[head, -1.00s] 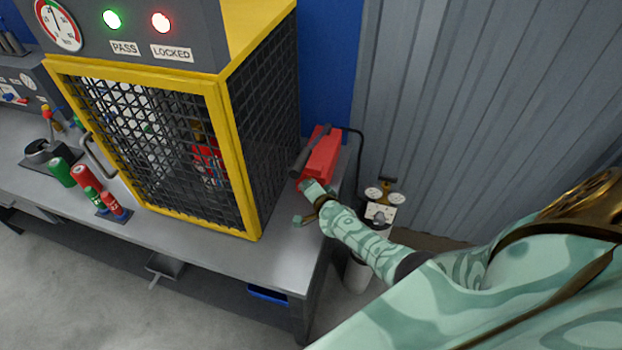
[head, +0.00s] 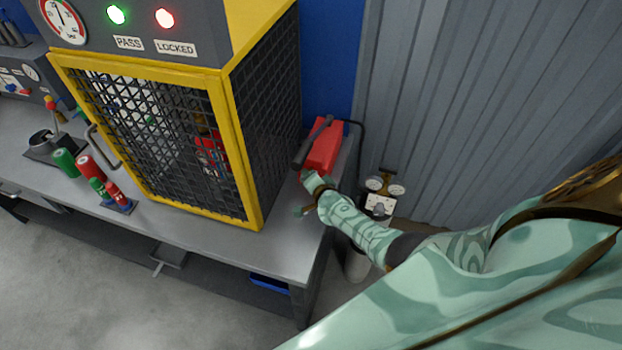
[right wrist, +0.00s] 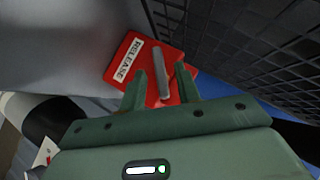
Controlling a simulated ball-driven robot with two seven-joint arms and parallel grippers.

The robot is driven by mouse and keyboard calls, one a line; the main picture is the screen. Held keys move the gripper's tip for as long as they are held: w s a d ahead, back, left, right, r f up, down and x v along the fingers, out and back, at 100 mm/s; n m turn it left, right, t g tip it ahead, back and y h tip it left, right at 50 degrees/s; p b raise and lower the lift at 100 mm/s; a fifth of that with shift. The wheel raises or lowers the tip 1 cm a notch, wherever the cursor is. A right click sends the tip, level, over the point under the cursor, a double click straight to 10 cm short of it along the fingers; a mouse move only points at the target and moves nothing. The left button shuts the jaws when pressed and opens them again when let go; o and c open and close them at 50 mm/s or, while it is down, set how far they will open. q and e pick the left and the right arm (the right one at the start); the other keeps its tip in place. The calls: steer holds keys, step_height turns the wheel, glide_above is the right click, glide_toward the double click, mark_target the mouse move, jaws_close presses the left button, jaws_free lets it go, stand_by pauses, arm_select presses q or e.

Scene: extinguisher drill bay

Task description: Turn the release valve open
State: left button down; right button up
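The release valve is a red block (head: 326,146) with a dark grey lever (head: 312,142) on top, at the right end of the bench beside the yellow cage. In the right wrist view the red block (right wrist: 130,62) carries a white RELEASE label, and the grey lever (right wrist: 163,82) stands out from it. My right gripper (head: 304,193) is at the near side of the valve. In the right wrist view its fingers (right wrist: 161,72) are open, one on each side of the lever, with gaps showing between fingers and lever. My left gripper is out of view.
The yellow-framed mesh cage (head: 160,150) stands close left of the valve, with lit PASS and LOCKED lamps (head: 164,18) above. A gas bottle with gauges (head: 380,195) stands beyond the bench's right end.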

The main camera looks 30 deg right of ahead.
steer(key=shift+r, duration=0.1)
steer(key=p+v, duration=0.8)
steer(key=v, duration=0.8)
steer(key=shift+s, duration=0.15)
